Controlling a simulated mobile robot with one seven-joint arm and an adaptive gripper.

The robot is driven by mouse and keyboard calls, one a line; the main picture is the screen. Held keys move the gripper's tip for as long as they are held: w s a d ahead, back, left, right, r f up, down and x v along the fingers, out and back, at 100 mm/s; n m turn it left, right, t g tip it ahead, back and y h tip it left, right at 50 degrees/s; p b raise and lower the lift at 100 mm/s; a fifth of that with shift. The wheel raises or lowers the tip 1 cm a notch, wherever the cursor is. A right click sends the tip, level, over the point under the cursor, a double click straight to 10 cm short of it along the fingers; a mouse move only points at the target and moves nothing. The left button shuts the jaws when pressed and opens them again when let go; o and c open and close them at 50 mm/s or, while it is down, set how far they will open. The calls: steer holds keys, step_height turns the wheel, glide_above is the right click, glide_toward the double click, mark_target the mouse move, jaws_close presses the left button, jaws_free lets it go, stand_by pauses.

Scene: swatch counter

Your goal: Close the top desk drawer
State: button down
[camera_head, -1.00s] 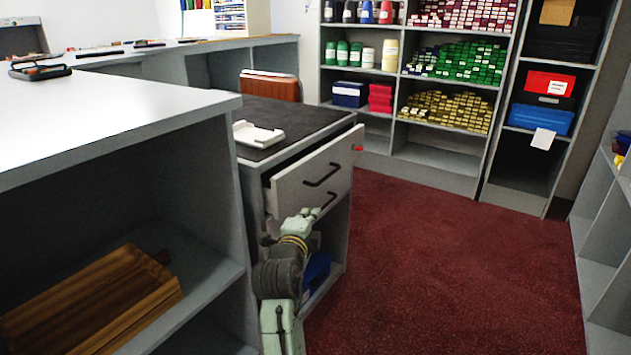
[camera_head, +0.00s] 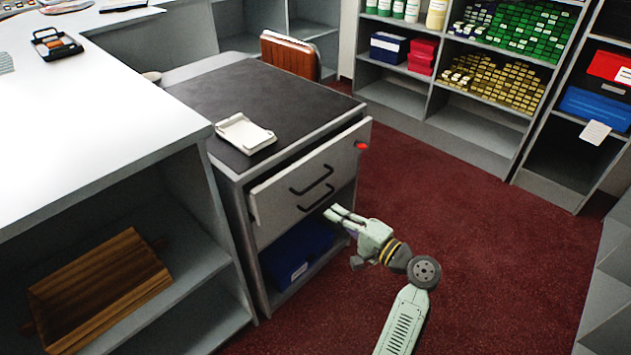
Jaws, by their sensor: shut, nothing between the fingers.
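The top desk drawer (camera_head: 281,190) is pulled partly out of the grey desk (camera_head: 352,99), with a gap behind its pale front panel. A black bar handle (camera_head: 311,180) is on the panel, and a similar dark bar (camera_head: 317,197) shows just below it. A red spot (camera_head: 362,146) is at the panel's right end. My gripper (camera_head: 333,212) is shut and empty, in front of and below the right part of the drawer front. It points left towards the desk. I cannot tell whether its tips touch anything.
An open compartment under the drawer holds a blue bin (camera_head: 298,252). A white tray (camera_head: 244,134) lies on the desk's dark top. A white counter (camera_head: 95,130) with a wooden board (camera_head: 98,288) on its shelf stands left. Red carpet (camera_head: 480,240) is clear on the right.

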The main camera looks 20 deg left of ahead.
mark_target(288, 183)
steer(key=p+x, duration=0.4)
steer(key=x, duration=0.9)
steer(key=shift+a, duration=0.35)
steer(key=shift+a+f, duration=0.1)
steer(key=shift+a, duration=0.05)
steer(key=b+x, duration=0.2)
steer(key=x, duration=0.2)
steer(key=shift+w+a+f, duration=0.1)
steer(key=shift+a, duration=0.25)
steer(key=shift+w+r, duration=0.1)
steer(key=shift+r, duration=0.15)
